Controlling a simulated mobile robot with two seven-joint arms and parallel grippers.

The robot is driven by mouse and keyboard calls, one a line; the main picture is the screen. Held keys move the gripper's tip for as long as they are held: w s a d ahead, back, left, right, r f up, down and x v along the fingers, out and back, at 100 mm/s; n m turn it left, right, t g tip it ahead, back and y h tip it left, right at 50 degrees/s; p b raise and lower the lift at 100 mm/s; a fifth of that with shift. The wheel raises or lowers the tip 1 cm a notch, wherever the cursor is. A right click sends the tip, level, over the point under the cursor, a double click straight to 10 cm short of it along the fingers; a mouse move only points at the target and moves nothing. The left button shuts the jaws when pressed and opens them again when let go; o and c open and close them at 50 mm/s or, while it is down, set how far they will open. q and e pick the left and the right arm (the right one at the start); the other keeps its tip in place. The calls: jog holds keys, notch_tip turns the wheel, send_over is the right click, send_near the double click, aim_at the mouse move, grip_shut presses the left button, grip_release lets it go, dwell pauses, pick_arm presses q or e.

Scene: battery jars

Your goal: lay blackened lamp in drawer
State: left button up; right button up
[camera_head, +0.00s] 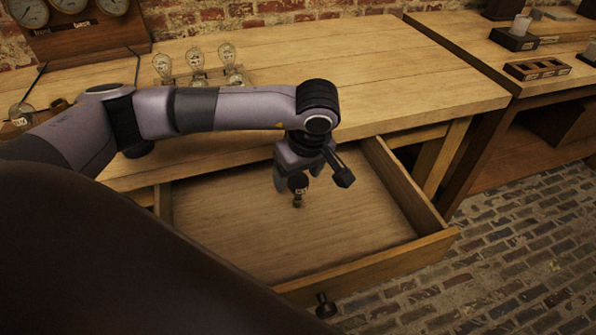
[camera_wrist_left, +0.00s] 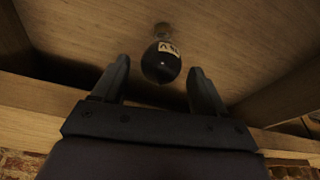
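The blackened lamp (camera_head: 298,184) is a dark round bulb with a small pale label and a metal base. It is over the floor of the open wooden drawer (camera_head: 345,275), base pointing down. I cannot tell whether the base touches the drawer floor. My left gripper (camera_head: 299,174) points down into the drawer just above the lamp. In the left wrist view the lamp (camera_wrist_left: 161,66) shows between the spread fingers (camera_wrist_left: 159,72), with a gap on each side. My right gripper is not in view.
Several clear bulbs (camera_head: 197,60) stand at the back of the workbench (camera_head: 400,60). A gauge board (camera_head: 85,35) is at the back left. A second bench at the right holds a dark slotted tray (camera_head: 537,68). The rest of the drawer floor looks clear.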

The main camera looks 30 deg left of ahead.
pick_arm(q)
jog(key=shift+r, duration=0.1)
jog(key=p+v, duration=0.1)
jog(key=v, duration=1.1)
jog(key=shift+s, duration=0.15)
